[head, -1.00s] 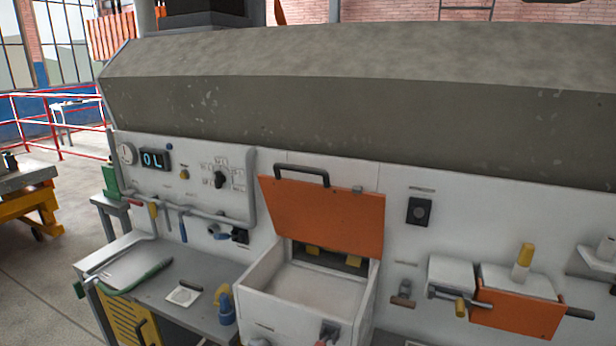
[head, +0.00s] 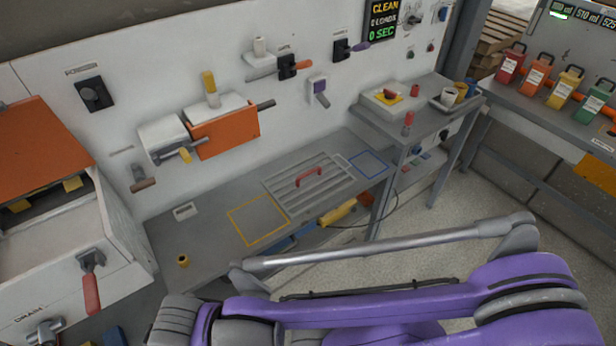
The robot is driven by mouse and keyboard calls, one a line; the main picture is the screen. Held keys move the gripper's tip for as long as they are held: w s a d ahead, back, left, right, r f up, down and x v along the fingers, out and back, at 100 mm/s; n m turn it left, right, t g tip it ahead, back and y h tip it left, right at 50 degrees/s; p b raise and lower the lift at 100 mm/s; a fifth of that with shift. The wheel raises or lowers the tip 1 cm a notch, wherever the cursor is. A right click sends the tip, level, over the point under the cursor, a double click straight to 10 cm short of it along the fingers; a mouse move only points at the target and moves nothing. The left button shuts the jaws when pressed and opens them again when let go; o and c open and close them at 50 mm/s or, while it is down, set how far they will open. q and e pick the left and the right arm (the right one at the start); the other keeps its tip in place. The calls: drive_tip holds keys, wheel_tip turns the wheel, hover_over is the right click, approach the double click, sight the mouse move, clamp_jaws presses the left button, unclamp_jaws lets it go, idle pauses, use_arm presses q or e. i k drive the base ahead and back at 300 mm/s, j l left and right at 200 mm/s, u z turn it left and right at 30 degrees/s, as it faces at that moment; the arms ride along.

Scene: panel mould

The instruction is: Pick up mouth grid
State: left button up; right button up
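A grey slatted grid (head: 328,191) with a red handle (head: 309,177) on top, which looks like the mouth grid, lies flat on the grey bench (head: 215,217) in the middle of the head view. It sits between a yellow square outline (head: 258,219) and a blue one (head: 369,164). A purple and grey arm of mine crosses the lower part of the view, in front of the bench. No gripper fingers of mine show in the view.
A white box with an open orange lid (head: 38,145) and a red-handled lever (head: 90,285) stands at the left. A small yellow-topped cup (head: 183,261) stands on the bench's front left. A side table (head: 425,106) holds cups and a tray.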

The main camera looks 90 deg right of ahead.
sight(287, 210)
drive_tip(key=z, duration=3)
drive_tip(key=u, duration=0.3)
drive_tip(key=i+l+u, duration=0.25)
drive_tip(key=u, duration=0.2)
drive_tip(key=i+l+u, duration=0.2)
drive_tip(key=l+u, duration=0.2)
drive_tip(key=l, duration=0.15)
drive_tip(key=i+l, duration=0.15)
drive_tip(key=l, duration=0.25)
drive_tip(key=i+l+u, duration=0.1)
drive_tip(key=l, duration=0.3)
drive_tip(key=i+l, duration=0.15)
drive_tip(key=l, duration=0.25)
drive_tip(key=i+l+u, duration=0.1)
drive_tip(key=l, duration=0.35)
drive_tip(key=i+l, duration=0.1)
drive_tip(key=l, duration=0.3)
